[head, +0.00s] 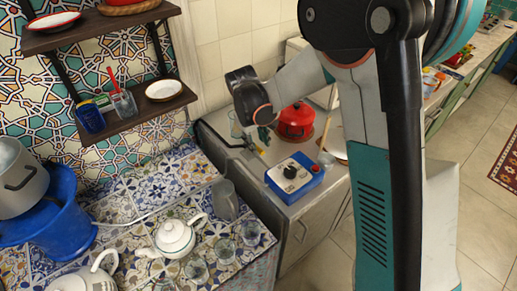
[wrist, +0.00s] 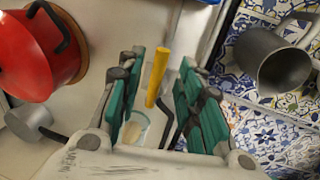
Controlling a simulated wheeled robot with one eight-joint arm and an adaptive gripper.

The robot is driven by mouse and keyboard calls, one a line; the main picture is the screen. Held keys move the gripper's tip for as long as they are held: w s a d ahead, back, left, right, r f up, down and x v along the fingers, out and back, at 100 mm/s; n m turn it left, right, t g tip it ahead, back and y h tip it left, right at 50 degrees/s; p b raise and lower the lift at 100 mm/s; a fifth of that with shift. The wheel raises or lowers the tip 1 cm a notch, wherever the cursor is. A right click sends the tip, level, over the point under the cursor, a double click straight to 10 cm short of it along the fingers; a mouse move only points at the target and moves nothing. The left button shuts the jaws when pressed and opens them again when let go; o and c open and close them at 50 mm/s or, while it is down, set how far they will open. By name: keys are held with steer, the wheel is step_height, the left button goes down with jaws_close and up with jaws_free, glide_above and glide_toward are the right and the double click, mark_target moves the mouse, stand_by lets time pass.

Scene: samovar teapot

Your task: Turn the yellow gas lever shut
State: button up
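The yellow gas lever (wrist: 157,77) stands between the two teal-padded fingers of my gripper (wrist: 162,62) in the wrist view. Space shows on both sides of it, so the fingers are open and apart from it. In the head view a small yellow piece of the lever (head: 260,150) shows just below my gripper (head: 262,137), above the grey counter. My gripper points down there, and the lever's base and pipe are mostly hidden. In the wrist view a black bent piece (wrist: 167,122) lies beside the lever's near end.
A red pot (head: 296,120) stands on the counter right of my gripper. A blue box with a black knob (head: 292,174) is in front of it. A grey mug (head: 225,199) and white teapot (head: 174,238) stand on the tiled top. A glass (wrist: 135,128) sits under my fingers.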

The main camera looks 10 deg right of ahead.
steer(key=shift+w+d+f, duration=0.1)
steer(key=shift+d+f, duration=0.1)
steer(key=shift+f, duration=1)
jaws_close()
